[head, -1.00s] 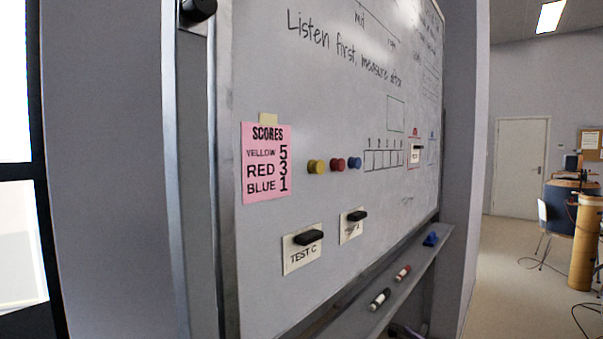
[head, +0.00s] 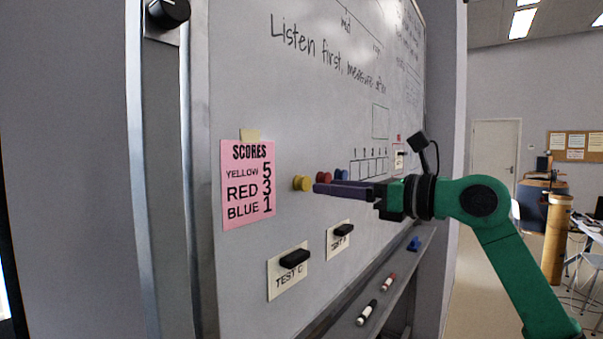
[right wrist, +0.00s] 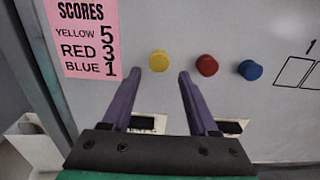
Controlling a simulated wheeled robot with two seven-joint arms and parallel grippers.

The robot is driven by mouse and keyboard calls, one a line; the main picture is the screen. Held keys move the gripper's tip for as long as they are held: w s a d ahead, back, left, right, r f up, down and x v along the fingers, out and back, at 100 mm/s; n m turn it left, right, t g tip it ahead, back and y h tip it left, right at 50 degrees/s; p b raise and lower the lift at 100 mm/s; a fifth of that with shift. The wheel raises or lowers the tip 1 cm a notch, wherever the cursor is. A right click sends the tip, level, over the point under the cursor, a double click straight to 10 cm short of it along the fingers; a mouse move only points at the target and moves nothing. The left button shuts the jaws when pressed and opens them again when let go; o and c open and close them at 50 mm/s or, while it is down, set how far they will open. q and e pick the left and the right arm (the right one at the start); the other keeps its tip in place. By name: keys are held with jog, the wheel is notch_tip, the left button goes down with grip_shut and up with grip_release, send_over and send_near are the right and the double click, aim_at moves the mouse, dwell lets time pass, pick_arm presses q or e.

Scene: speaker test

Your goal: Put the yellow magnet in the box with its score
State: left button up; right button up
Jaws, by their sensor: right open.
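The yellow magnet (head: 302,183) is on the whiteboard, right of the pink score sheet (head: 248,183), which reads yellow 5, red 3, blue 1. It also shows in the right wrist view (right wrist: 159,61), just beyond and between the fingertips. The red magnet (right wrist: 207,65) and blue magnet (right wrist: 250,70) sit to its right. A row of numbered boxes (head: 369,167) is drawn further right, partly hidden behind my gripper in the head view. My right gripper (head: 318,188) is open and empty, its purple fingers pointing at the yellow magnet. My left gripper is not in view.
Test cards with black clips, one marked TEST C (head: 288,276), hang below the magnets. A marker tray (head: 385,300) with markers and a blue item (head: 414,243) runs along the board's bottom. A metal frame edge (head: 200,200) bounds the board at left.

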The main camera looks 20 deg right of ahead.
aim_at(307, 183)
jog(key=p+x, duration=0.1)
jog(key=x, duration=0.1)
jog(key=p+x, duration=0.1)
jog(key=x, duration=0.1)
jog(key=shift+w+a+r, duration=0.1)
jog(key=shift+a+r, duration=0.1)
jog(key=shift+r, duration=0.05)
jog(key=shift+w+a+f+p, duration=0.1)
jog(key=shift+w+f+p, duration=0.15)
jog(key=shift+p, duration=0.1)
jog(key=c, duration=0.9)
jog(key=shift+r, duration=0.15)
grip_shut()
